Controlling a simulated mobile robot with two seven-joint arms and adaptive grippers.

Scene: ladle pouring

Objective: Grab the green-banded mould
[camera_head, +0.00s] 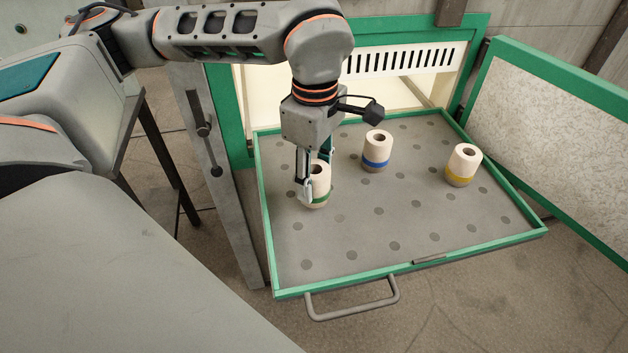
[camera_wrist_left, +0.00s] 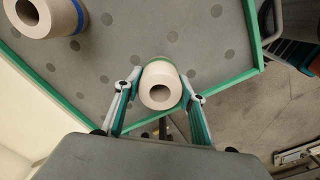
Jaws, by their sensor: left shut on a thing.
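The green-banded mould (camera_head: 318,182) is a cream cylinder with a hole in its top and a green band low down. It stands upright at the left part of the grey tray (camera_head: 340,250). My left gripper (camera_head: 316,190) reaches down from above and is shut on this mould, one finger on each side. In the left wrist view the mould (camera_wrist_left: 161,88) sits between the two fingers (camera_wrist_left: 160,92), its hole facing the camera. I cannot tell whether the mould is lifted off the tray. My right gripper is not in view.
A blue-banded mould (camera_head: 377,148) stands behind and right, and a yellow-banded mould (camera_head: 464,163) stands farther right. The tray has a green rim and a front handle (camera_head: 353,300). An open green-framed door (camera_head: 560,130) is at the right. The tray's front is clear.

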